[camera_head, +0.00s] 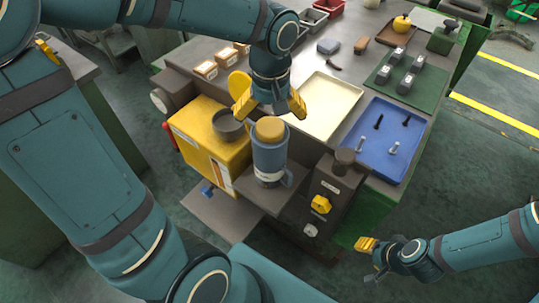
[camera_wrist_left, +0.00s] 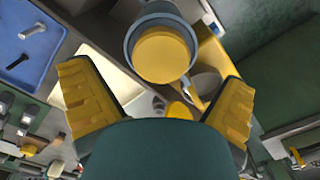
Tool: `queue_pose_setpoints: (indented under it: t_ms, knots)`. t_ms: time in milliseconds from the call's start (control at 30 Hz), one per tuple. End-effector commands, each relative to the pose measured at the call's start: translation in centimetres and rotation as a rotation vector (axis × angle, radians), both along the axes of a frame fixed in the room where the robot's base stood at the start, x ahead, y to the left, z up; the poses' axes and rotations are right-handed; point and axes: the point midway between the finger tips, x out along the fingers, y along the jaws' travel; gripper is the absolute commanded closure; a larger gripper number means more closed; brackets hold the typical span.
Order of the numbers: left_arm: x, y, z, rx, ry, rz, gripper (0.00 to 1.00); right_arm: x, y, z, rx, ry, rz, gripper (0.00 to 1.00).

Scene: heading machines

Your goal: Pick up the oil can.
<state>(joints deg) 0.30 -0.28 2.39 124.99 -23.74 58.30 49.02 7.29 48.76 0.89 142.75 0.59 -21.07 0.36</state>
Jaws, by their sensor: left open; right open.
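A blue-grey can with a round yellow top (camera_head: 270,158), which looks like the oil can, stands upright on a small dark ledge at the front of the machine. A handle shows on its right side. In the left wrist view the can (camera_wrist_left: 162,54) is seen from above, beyond the fingertips. My left gripper (camera_head: 269,110) is open and empty, just behind and above the can, with its yellow fingers apart. It also shows in the left wrist view (camera_wrist_left: 157,85). My right gripper (camera_head: 369,261) is open and empty at the lower right, away from the can.
A yellow machine housing (camera_head: 207,150) with a grey round cup (camera_head: 229,126) stands left of the can. A dark control box (camera_head: 335,190) with a yellow knob is close on its right. A cream tray (camera_head: 322,98) and blue tray (camera_head: 376,160) lie behind.

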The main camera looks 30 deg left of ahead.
Motion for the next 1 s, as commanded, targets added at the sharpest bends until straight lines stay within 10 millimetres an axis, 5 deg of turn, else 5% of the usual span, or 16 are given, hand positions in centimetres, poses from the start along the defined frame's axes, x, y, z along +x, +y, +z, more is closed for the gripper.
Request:
queue_pose_setpoints:
  t_ms: [233,567,800,1000]
  knots:
    - [0.0,0.3,-3.7,0.000,0.004,-0.002,0.00,-0.2,0.0,-0.8,0.002,0.006,0.004,0.53]
    - [0.1,0.3,-4.3,-0.001,0.001,-0.001,0.00,-0.3,0.1,-0.9,0.002,0.007,0.005,0.53]
    - [0.1,0.3,-4.3,-0.001,0.001,-0.001,0.77,-0.3,0.1,-0.9,0.002,0.007,0.005,0.53]
    - [0.1,0.3,-4.2,0.000,-0.001,-0.001,0.77,-0.3,0.0,-0.9,0.002,0.006,0.004,0.53]
